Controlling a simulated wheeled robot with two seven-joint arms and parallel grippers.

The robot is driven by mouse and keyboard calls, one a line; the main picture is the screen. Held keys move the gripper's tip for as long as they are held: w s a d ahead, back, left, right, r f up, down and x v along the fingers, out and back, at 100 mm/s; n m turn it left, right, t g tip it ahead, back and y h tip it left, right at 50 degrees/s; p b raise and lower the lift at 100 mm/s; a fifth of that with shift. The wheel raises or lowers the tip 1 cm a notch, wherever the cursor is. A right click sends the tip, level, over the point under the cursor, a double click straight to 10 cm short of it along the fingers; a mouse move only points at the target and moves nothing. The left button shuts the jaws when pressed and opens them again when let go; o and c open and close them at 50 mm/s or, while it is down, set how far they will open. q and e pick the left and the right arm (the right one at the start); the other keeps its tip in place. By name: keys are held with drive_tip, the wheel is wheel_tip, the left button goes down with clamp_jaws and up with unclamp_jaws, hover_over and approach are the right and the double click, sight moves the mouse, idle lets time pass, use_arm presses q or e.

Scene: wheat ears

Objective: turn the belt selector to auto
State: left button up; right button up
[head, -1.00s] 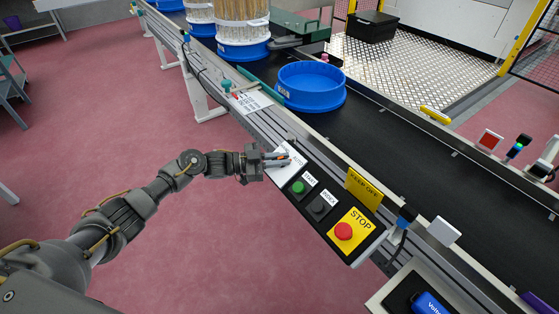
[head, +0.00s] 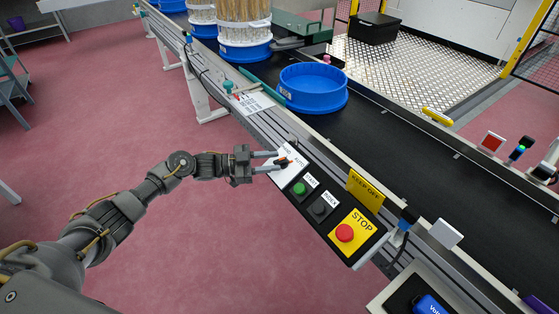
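The control panel (head: 326,232) is mounted along the near side of the conveyor. Its upper end has a white plate (head: 293,153) lettered AUTO on one side, with partly hidden lettering to the left. The belt selector (head: 283,163) is a small dark knob with an orange mark on that plate; which way it points is too small to tell. My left gripper (head: 280,160) reaches in from the left. Its two fingers are spread apart, with their tips close beside the selector; I cannot tell whether they touch it. My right gripper is not in view.
Below the selector are a green START button (head: 299,188), a black INDEX button (head: 319,207) and a red STOP button (head: 345,233). A yellow KEEP OFF sign (head: 365,190) stands by the belt (head: 420,165). A blue round tray (head: 313,88) sits on the belt.

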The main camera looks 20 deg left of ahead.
use_arm(q)
drive_tip(key=v, duration=0.7)
drive_tip(key=shift+a, duration=0.2)
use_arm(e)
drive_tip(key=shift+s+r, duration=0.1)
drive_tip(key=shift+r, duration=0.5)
